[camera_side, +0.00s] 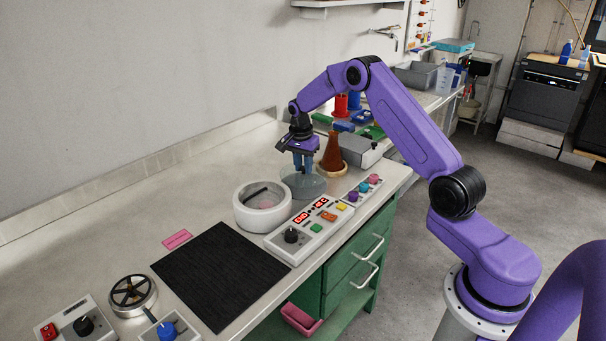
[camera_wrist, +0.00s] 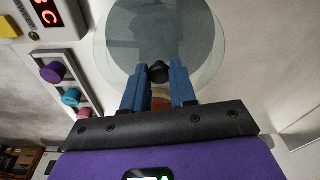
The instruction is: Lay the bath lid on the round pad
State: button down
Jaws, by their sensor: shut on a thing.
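The bath lid (camera_side: 313,190) is a clear glass disc with a black knob, which shows in the wrist view (camera_wrist: 158,72). My gripper (camera_side: 303,167) points down and its blue fingers (camera_wrist: 158,88) are shut on the knob. A grey round pad (camera_wrist: 160,35) shows through the glass in the wrist view, beneath the lid and mostly within its outline. I cannot tell whether the lid touches the pad or hangs just above it. The white round bath (camera_side: 248,215) stands open to the left of the lid, with something pink inside.
A brown flask (camera_side: 332,153) stands on a ring close behind the lid, near a grey box (camera_side: 352,149). A control panel (camera_side: 312,228) with red displays and a row of coloured knobs (camera_side: 364,188) lie in front. A black mat (camera_side: 220,272) lies at left.

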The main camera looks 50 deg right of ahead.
aim_at(302, 167)
jog(key=shift+w+f, duration=0.15)
jog(key=shift+f, duration=1.5)
jog(key=shift+f, duration=0.2)
jog(key=c, duration=0.9)
grip_release()
jog(key=shift+r, duration=0.1)
